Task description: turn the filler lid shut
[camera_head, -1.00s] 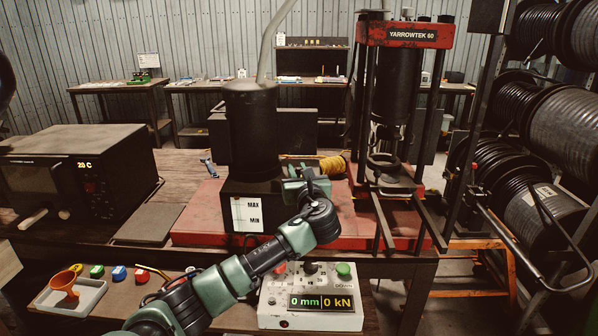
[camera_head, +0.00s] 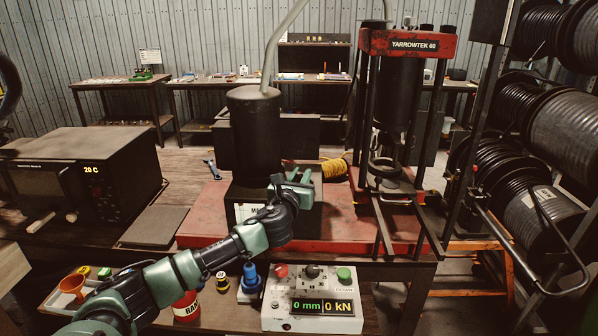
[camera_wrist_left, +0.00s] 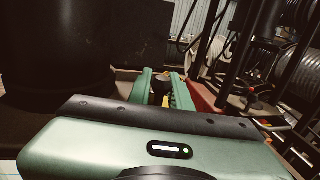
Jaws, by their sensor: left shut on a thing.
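The press's black tank (camera_head: 234,192) stands on the red base, with a tall black cylinder (camera_head: 254,135) on top. My left gripper (camera_head: 299,180) is at the tank's right top side, its green fingers pointing away. In the left wrist view the fingers (camera_wrist_left: 161,88) are shut on a small dark piece with some yellow, taken to be the filler lid (camera_wrist_left: 159,86). In the head view the gripper hides the lid, so its turn angle cannot be told. My wrist covers part of the tank's level label. My right gripper is out of view.
The red press (camera_head: 408,42) stands to the right of the tank. A control box (camera_head: 312,304) reading 0 mm and 0 kN sits in front. A black oven (camera_head: 75,180) is at left.

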